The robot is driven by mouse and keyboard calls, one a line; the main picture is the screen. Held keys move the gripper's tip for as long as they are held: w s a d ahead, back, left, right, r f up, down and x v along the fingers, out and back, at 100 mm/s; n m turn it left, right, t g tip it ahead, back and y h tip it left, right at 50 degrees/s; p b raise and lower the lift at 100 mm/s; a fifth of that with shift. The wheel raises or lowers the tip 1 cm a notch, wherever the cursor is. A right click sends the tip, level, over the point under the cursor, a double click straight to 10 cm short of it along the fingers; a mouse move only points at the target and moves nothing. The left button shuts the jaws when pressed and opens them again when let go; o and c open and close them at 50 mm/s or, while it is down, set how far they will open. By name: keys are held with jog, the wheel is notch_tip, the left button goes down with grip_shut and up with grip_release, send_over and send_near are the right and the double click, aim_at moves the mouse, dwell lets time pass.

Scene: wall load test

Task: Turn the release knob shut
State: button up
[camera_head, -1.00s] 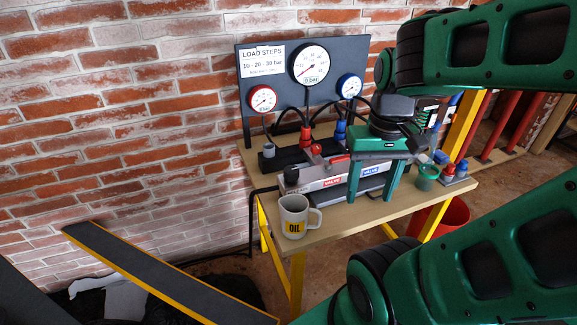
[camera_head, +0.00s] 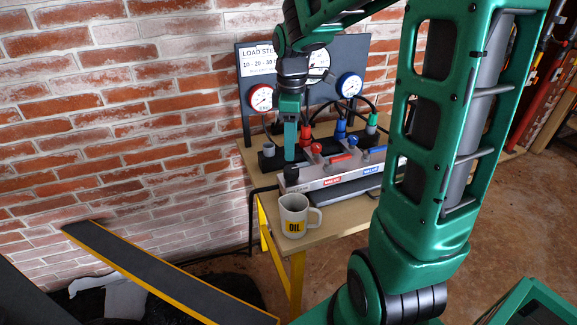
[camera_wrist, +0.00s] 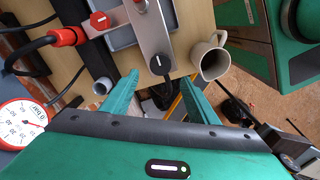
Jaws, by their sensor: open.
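A black knob (camera_head: 291,173) stands on the near left end of the grey and white pump body (camera_head: 325,181). In the wrist view, the black knob (camera_wrist: 160,64) has a white line on its top. A red knob (camera_wrist: 100,20) with a white line sits on the same unit. My gripper (camera_head: 290,158) points down over the pump's left end, seen edge-on. In the wrist view my gripper (camera_wrist: 159,77) is open and empty. The black knob appears just beyond the gap between its fingertips; contact is not visible.
A white OIL mug (camera_head: 294,214) stands on the bench near the pump's left end. A grey cylinder (camera_wrist: 103,85) and a black hose (camera_wrist: 35,57) lie close by my gripper. A gauge board (camera_head: 244,102) rises behind. My arm hides the bench's right side.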

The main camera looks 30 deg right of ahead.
aim_at(291, 168)
notch_tip(291, 168, down, 8)
jog(key=shift+f, duration=0.25)
jog(key=shift+d, duration=0.1)
jog(key=c, duration=1)
